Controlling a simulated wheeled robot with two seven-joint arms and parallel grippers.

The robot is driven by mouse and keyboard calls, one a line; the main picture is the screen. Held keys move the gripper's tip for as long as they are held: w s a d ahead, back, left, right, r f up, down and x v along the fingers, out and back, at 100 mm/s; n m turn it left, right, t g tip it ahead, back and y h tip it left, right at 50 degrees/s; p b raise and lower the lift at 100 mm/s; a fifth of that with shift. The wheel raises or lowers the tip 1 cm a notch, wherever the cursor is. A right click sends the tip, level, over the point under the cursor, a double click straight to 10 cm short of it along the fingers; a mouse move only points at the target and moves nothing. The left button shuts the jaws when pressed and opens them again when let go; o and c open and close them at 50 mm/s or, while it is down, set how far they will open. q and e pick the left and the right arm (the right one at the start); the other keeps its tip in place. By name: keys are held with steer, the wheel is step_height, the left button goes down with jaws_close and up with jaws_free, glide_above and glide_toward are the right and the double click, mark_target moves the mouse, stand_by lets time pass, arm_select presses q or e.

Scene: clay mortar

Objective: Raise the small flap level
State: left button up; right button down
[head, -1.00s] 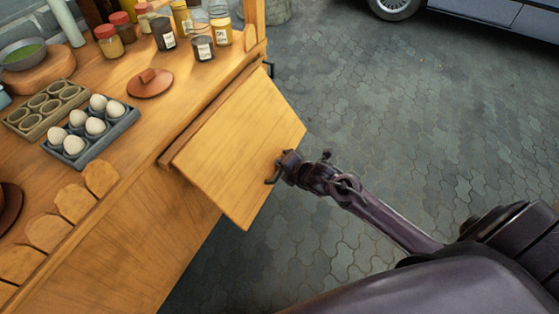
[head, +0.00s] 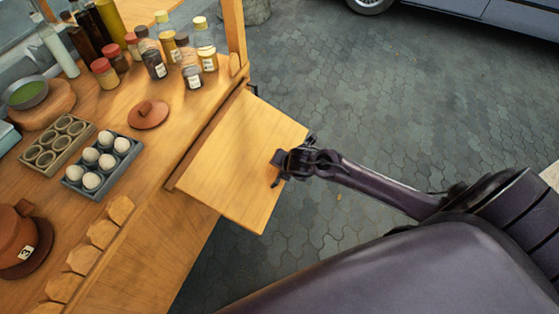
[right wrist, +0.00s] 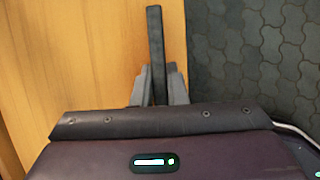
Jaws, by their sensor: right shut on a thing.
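The small wooden flap (head: 240,160) is hinged along the right edge of the wooden counter and sticks out over the paving. It looks close to level with the counter top; a slight tilt is hard to judge. My right gripper (head: 279,165) is at the flap's outer edge, shut on its dark handle. In the right wrist view the dark handle bar (right wrist: 155,50) stands between the fingers (right wrist: 156,88), with the flap's wood (right wrist: 70,60) to the left. My left gripper is out of view.
The counter (head: 165,145) holds an egg tray (head: 77,172), a clay lid (head: 148,122), several jars and bottles, and a lidded clay pot (head: 15,235). A wooden post (head: 234,35) rises at the counter's far corner. Grey paving (head: 400,110) beyond the flap is clear.

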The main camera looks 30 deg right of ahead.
steer(key=shift+g+h, duration=0.6)
steer(key=shift+g, duration=0.2)
steer(key=r+p, duration=0.2)
steer(key=r, duration=0.1)
steer(key=r+p, duration=0.5)
steer(key=r, duration=0.1)
steer(key=shift+d+r+p, duration=0.2)
steer(key=shift+d+p, duration=0.05)
steer(key=shift+p, duration=0.1)
steer(key=shift+w+a+r+p, duration=0.15)
steer(key=shift+w+r+p, duration=0.05)
steer(key=shift+r+p, duration=0.6)
steer(key=shift+r, duration=0.15)
steer(key=c, duration=1.7)
jaws_free()
steer(key=shift+o, duration=1.2)
steer(key=shift+s+a, duration=0.1)
steer(key=v, duration=0.7)
steer(key=shift+s+r, duration=0.2)
steer(key=shift+r, duration=0.05)
